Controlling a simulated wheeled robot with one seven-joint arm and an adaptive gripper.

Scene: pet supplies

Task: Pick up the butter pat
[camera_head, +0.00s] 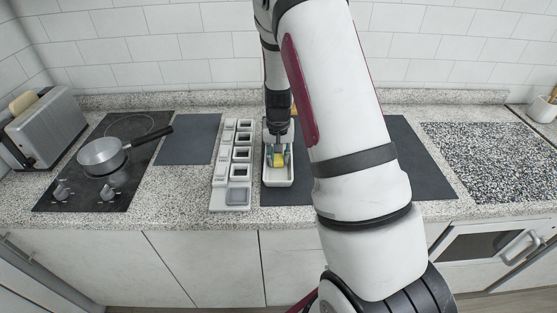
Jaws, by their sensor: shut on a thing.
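The butter pat (278,160) is a small yellow piece inside a narrow white tray (278,183) at the middle of the counter. My gripper (277,154) points down into the tray and is shut on the butter pat. The fingers cover part of it. Whether the butter pat touches the tray floor cannot be told from this view.
A white compartment rack (231,195) stands just left of the tray. A pan (103,154) sits on the black cooktop (78,190), with a toaster (45,128) at far left. Dark mats (189,139) lie on the counter. A speckled board (490,160) is at right.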

